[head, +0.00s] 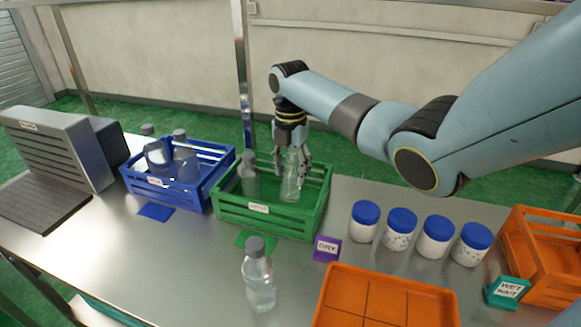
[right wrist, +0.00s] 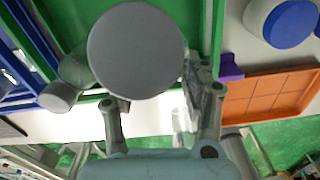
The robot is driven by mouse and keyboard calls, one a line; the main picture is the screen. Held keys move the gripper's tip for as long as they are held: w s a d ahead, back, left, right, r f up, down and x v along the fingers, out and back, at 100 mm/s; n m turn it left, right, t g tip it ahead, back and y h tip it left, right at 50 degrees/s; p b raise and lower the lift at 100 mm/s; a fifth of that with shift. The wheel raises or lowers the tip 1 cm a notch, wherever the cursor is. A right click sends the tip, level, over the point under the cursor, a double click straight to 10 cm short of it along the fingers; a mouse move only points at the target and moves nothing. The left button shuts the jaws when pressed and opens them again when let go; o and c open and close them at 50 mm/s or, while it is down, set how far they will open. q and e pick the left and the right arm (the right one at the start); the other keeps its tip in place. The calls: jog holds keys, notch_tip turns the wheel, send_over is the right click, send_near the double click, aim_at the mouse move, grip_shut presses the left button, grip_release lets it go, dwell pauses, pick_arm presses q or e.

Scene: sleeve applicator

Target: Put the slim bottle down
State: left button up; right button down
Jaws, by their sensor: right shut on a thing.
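My right gripper (head: 291,152) points down over the green crate (head: 270,225) and is shut on the clear slim bottle (head: 290,185). The bottle is upright, with its lower part inside the crate's right half; whether its base touches the crate floor cannot be told. In the right wrist view the bottle's round grey cap (right wrist: 137,50) fills the middle, between the fingers of my gripper (right wrist: 158,95). Another grey-capped bottle (head: 250,180) stands in the crate to the left. My left gripper is not in view.
A blue crate (head: 165,190) with bottles stands left of the green one. A loose bottle (head: 259,280) stands on the table in front. Several blue-lidded jars (head: 399,235), an orange tray (head: 385,300) and an orange crate (head: 545,255) are to the right.

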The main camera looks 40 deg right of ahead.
aim_at(290, 168)
jog(key=shift+f, duration=0.35)
jog(key=c, duration=0.9)
grip_release()
jog(key=shift+r, duration=0.1)
jog(key=shift+r, duration=0.35)
notch_tip(290, 168, up, 8)
jog(key=shift+f+b, duration=0.1)
jog(key=shift+b, duration=0.3)
